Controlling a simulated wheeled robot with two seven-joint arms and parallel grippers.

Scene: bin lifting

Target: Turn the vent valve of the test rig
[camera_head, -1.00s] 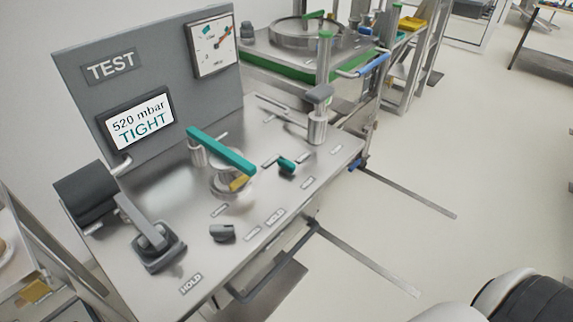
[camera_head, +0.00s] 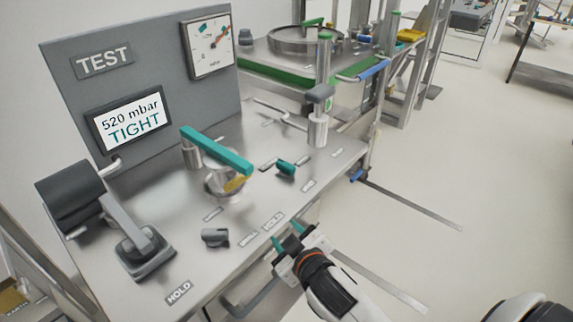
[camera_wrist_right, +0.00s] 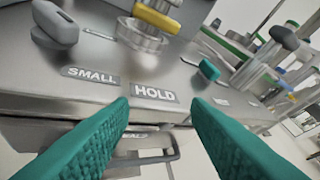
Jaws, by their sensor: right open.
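The test rig (camera_head: 335,160) has a steel top with a grey back panel marked TEST. Two small knobs sit on its front half: a teal one (camera_head: 286,169) and a dark grey one (camera_head: 215,237). I cannot read which label marks the vent valve. My right gripper (camera_head: 287,236) is open and empty at the rig's front edge, right of the grey knob and below the teal one. In the right wrist view its teal fingers frame the HOLD label (camera_wrist_right: 154,92); the teal knob (camera_wrist_right: 208,70) is beyond, the grey knob (camera_wrist_right: 55,24) at upper left. My left gripper is not in view.
A long teal bar (camera_head: 216,152) spans above a round steel fixture (camera_head: 222,186). A grey lever (camera_head: 130,225) stands at left, a capped post (camera_head: 318,118) at back right. A handle rail (camera_head: 250,300) runs below the front edge. The display (camera_head: 130,118) reads 520 mbar TIGHT.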

